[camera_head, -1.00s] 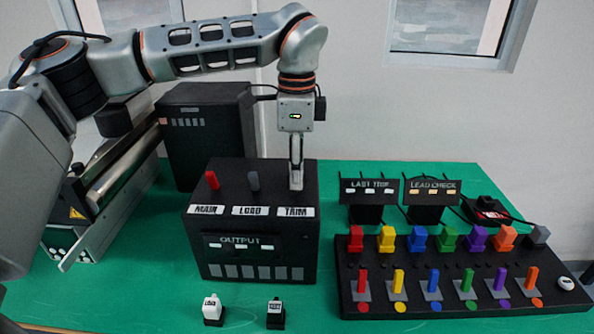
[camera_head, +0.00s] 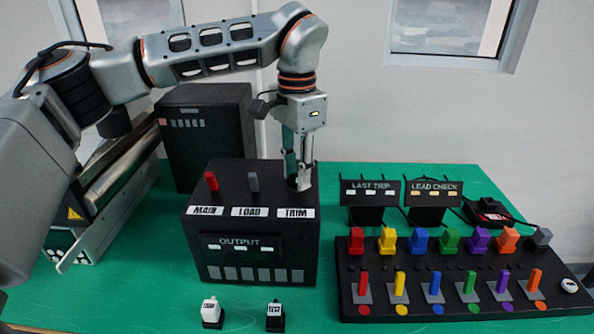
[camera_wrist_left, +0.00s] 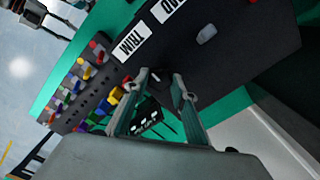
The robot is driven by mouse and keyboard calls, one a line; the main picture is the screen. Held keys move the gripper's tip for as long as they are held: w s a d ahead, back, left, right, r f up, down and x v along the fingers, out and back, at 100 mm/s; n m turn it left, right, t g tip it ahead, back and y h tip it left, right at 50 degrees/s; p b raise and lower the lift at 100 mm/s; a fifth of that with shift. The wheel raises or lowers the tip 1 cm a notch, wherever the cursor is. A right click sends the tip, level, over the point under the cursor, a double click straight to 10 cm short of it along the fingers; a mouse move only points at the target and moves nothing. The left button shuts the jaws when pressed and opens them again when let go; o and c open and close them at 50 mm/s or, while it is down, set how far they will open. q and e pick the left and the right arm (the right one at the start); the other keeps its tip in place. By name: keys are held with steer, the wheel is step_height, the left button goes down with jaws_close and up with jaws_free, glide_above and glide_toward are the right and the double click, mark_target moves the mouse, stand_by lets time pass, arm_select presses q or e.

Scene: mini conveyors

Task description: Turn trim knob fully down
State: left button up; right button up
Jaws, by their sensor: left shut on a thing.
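The black control box (camera_head: 262,190) stands on the green table with a red MAIN knob (camera_head: 211,181), a grey LOAD knob (camera_head: 253,182) and a TRIM label (camera_head: 295,212) on top. My left gripper (camera_head: 299,184) points straight down at the box's right back, behind the TRIM label. It is shut on the trim knob, which its fingers mostly hide in the head view. In the left wrist view, the gripper (camera_wrist_left: 163,82) straddles the knob beside the TRIM label (camera_wrist_left: 130,42). The knob's exact angle cannot be told. My right gripper is out of view.
A board of coloured switches (camera_head: 455,292) lies at the right, with LAST TRIP (camera_head: 370,185) and LOAD CHECK (camera_head: 433,185) displays behind it. A conveyor (camera_head: 115,205) is at the left.

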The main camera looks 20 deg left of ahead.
arm_select(q)
steer(key=shift+r, duration=0.1)
stand_by(0.3)
steer(key=o, duration=1.1)
step_height(320, 180, up, 12)
